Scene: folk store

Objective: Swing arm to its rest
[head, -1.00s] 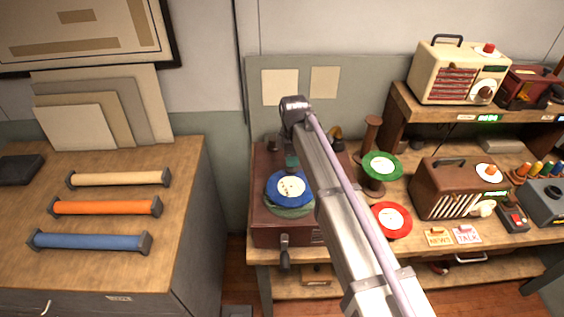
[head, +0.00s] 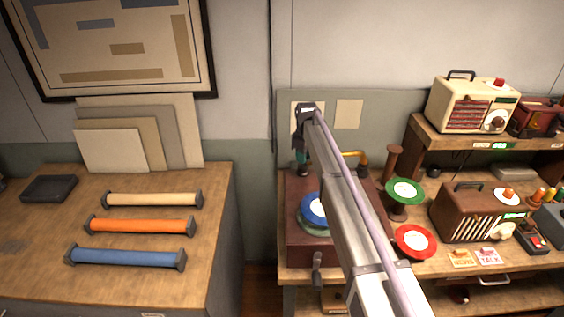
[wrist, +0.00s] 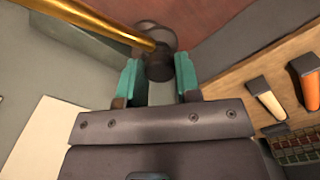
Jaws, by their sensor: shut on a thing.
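The record player (head: 302,252) is a dark red box on the right-hand bench, with a blue disc (head: 312,210) on its turntable. Its brass swing arm (head: 357,154) shows partly behind my own arm. In the wrist view, the brass tube (wrist: 95,17) runs from the upper left to a dark rounded end piece (wrist: 158,66). My gripper (wrist: 158,78), with teal fingers, is shut on that end piece. In the head view my gripper (head: 301,163) is over the back left of the player. The arm's rest cannot be made out.
A brown radio (head: 481,213) is farther right, and a cream radio (head: 472,103) sits on the shelf. The left-hand counter (head: 215,215) holds three coloured rolls.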

